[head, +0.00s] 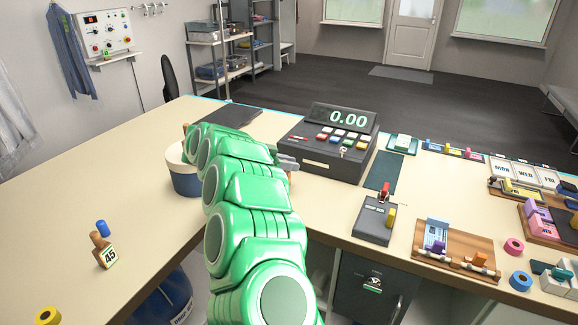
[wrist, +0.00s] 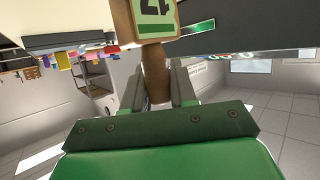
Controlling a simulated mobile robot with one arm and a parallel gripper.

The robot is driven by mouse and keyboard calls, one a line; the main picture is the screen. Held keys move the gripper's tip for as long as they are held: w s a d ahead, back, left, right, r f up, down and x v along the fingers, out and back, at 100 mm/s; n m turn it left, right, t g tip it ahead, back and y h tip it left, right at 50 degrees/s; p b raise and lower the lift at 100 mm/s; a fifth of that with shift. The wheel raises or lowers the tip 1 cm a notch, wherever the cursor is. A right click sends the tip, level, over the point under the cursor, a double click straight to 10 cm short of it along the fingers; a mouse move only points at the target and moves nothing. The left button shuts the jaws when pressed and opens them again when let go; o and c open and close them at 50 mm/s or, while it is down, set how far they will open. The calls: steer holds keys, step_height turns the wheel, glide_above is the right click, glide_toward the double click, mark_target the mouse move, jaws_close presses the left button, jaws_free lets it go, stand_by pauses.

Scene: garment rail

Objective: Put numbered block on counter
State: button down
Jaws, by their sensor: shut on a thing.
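In the wrist view my gripper (wrist: 156,78) is shut on the brown wooden neck of a numbered block (wrist: 157,15). The block has a pale face with a green border and dark digits, seen upside down and cut by the top edge. In the head view my green arm hides most of the gripper and the held block. Another numbered block (head: 104,251), marked 45, stands on the left part of the beige counter (head: 130,165). I cannot tell whether the held block touches the counter.
A blue and cream tub (head: 184,178) stands left of my arm. A cash register (head: 328,145) reading 0.00 and a card reader (head: 374,220) are to the right. Desk organisers and tape rolls crowd the right side.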

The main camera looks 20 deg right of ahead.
steer(key=shift+f, duration=0.3)
steer(key=shift+f, duration=0.1)
steer(key=c, duration=0.9)
jaws_free()
steer(key=v, duration=1.2)
